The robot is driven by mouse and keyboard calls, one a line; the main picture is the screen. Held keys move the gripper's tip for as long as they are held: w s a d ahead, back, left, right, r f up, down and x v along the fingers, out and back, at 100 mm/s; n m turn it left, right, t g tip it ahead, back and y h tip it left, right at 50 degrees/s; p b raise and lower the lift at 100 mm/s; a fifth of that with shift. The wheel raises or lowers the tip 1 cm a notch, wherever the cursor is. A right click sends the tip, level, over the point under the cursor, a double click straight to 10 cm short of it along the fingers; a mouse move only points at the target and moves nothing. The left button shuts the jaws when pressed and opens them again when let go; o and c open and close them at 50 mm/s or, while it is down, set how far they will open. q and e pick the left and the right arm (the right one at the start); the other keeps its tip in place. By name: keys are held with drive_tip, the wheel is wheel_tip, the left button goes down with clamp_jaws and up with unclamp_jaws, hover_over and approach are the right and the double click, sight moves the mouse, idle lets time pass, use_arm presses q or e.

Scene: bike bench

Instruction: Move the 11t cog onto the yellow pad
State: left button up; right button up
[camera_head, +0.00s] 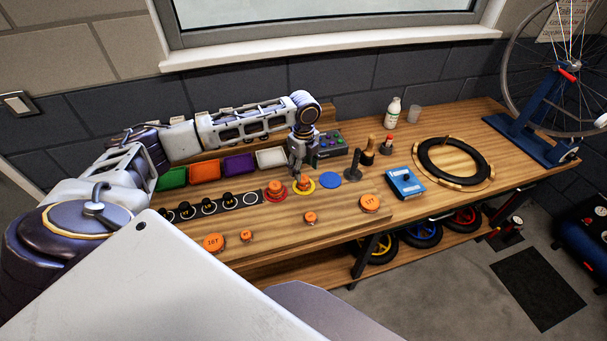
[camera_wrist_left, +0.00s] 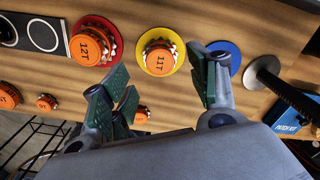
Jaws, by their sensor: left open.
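The orange 11t cog (camera_wrist_left: 160,60) sits on the yellow pad (camera_wrist_left: 147,70) in the left wrist view, near the pad's middle. In the head view the cog (camera_head: 302,181) and the yellow pad (camera_head: 311,187) are just below my left gripper (camera_head: 298,168), which partly covers them. My left gripper (camera_wrist_left: 163,82) is open and empty. Its fingers are apart from the cog, on either side below it in the wrist view. My right gripper is not in view.
A 12T cog (camera_wrist_left: 88,46) sits on the red pad (camera_wrist_left: 114,28), left of the yellow one. The blue pad (camera_head: 327,179) is bare. Several orange cogs lie near the front edge, including one (camera_head: 310,218). A blue patch kit box (camera_head: 404,183) lies to the right.

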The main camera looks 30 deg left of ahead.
sight(303, 179)
use_arm(q)
wheel_tip(303, 179, up, 8)
drive_tip(key=shift+b, duration=0.4)
drive_tip(key=shift+s+f, duration=0.1)
drive_tip(key=shift+f, duration=0.05)
idle(0.7)
